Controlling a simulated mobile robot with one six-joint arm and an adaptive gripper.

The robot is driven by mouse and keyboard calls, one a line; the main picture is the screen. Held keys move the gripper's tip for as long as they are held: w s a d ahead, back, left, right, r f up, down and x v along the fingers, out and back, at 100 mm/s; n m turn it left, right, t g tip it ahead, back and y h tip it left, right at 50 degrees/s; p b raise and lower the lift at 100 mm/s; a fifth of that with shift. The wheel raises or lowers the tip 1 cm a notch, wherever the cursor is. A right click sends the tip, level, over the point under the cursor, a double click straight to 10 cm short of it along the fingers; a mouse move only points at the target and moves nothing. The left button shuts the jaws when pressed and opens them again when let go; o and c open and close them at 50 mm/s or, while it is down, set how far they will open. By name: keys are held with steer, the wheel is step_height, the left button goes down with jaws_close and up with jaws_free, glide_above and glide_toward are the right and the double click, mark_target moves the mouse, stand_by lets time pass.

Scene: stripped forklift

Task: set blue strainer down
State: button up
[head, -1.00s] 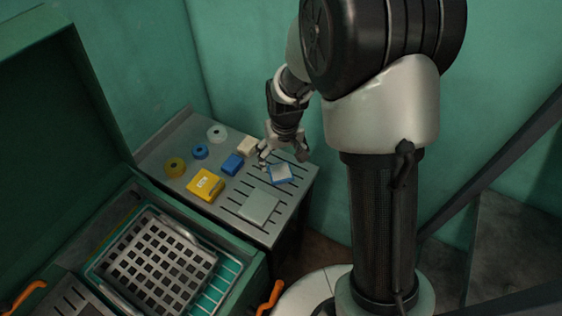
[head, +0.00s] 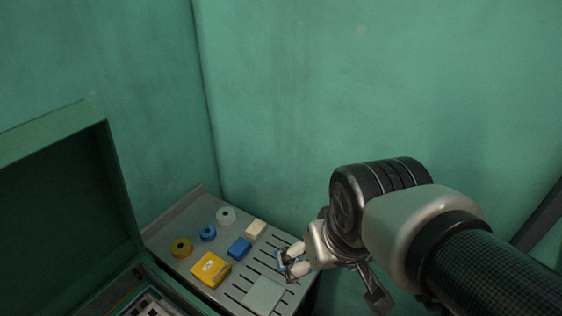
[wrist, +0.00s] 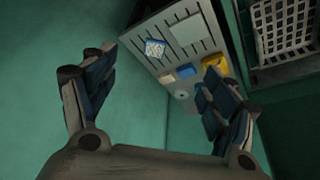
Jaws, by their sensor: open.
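The blue strainer (wrist: 155,48), a small blue-rimmed piece with a pale perforated face, lies on the slotted grey table top. In the wrist view it sits beyond and between my fingertips, apart from them. In the head view the strainer (head: 281,264) is mostly hidden behind my fingers. My gripper (head: 298,259) is over the right part of the table; in the wrist view its two fingers (wrist: 160,68) are spread wide with nothing between them.
The grey table (head: 178,222) also holds a yellow box (head: 210,270), a blue block (head: 239,248), a cream block (head: 256,229), several rings and a pale plate (head: 263,295). A green open-lidded case (head: 60,205) stands left. Green walls close in behind.

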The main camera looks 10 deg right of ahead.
steer(key=shift+t, duration=0.3)
steer(key=s, duration=0.5)
steer(key=shift+r, duration=0.25)
stand_by(0.7)
